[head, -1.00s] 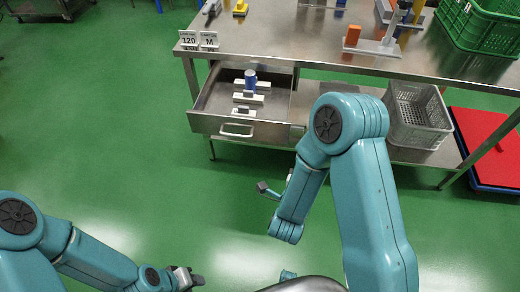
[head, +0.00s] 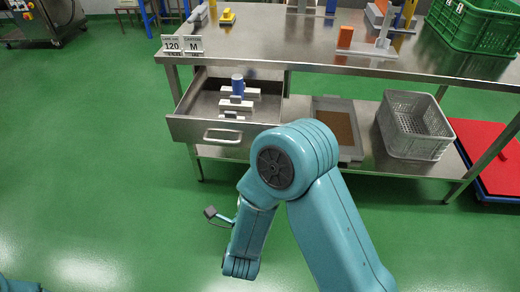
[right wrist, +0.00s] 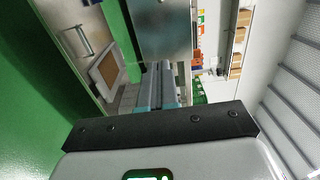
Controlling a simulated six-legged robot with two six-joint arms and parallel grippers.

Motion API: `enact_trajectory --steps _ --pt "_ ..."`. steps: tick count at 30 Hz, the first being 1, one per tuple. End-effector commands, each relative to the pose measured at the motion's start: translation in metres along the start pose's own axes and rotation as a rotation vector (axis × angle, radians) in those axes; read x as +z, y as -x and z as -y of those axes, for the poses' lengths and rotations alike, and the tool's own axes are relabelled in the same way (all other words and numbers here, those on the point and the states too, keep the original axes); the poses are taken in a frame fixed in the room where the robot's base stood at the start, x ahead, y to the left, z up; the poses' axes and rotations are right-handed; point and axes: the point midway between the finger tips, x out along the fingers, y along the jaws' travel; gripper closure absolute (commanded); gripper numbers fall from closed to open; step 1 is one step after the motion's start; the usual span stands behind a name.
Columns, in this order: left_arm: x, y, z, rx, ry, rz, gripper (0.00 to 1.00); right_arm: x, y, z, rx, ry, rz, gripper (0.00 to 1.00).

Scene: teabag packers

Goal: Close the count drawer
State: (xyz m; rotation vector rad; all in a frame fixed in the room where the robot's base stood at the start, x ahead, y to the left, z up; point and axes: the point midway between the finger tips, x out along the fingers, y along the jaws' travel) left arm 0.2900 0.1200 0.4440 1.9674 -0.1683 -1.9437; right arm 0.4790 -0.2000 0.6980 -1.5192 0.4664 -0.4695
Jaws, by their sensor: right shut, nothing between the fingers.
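The drawer (head: 190,129) under the left end of the steel bench is pulled out. Its front has a pale bar handle (head: 223,137). Inside are white holders (head: 237,104) and a blue cylinder (head: 238,84). In the right wrist view, which is turned on its side, the drawer handle (right wrist: 78,40) shows at upper left. My right gripper (right wrist: 162,65) is shut and empty, apart from the drawer. In the head view its fingers cannot be made out; my right forearm hangs in front of the bench, below the drawer. My left gripper is out of the head view.
The bench (head: 290,50) carries a green crate (head: 475,35), small fixtures and number signs (head: 182,45). The lower shelf holds a tray (head: 357,131) and a grey basket (head: 414,125). A red-topped platform (head: 490,150) stands right. Green floor is clear at left.

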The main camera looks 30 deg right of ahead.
Motion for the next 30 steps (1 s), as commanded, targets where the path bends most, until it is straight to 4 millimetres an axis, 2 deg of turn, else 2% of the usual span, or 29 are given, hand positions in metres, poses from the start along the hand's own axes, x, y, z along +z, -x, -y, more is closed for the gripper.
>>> enact_trajectory --steps 3,9,15,21,30 --pt "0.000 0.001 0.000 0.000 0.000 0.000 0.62 -0.002 -0.028 0.000 0.000 -0.001 -0.007 1.00" --pt "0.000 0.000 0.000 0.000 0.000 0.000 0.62 -0.002 -0.071 0.000 -0.001 -0.001 -0.003 1.00" --pt "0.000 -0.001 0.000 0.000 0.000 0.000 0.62 0.000 -0.100 -0.001 0.001 0.000 0.001 1.00" --pt "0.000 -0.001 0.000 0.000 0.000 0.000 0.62 0.000 -0.111 -0.001 0.002 0.001 0.003 1.00" --pt "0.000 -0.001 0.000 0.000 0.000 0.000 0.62 0.000 -0.112 -0.001 0.002 0.001 0.004 1.00"
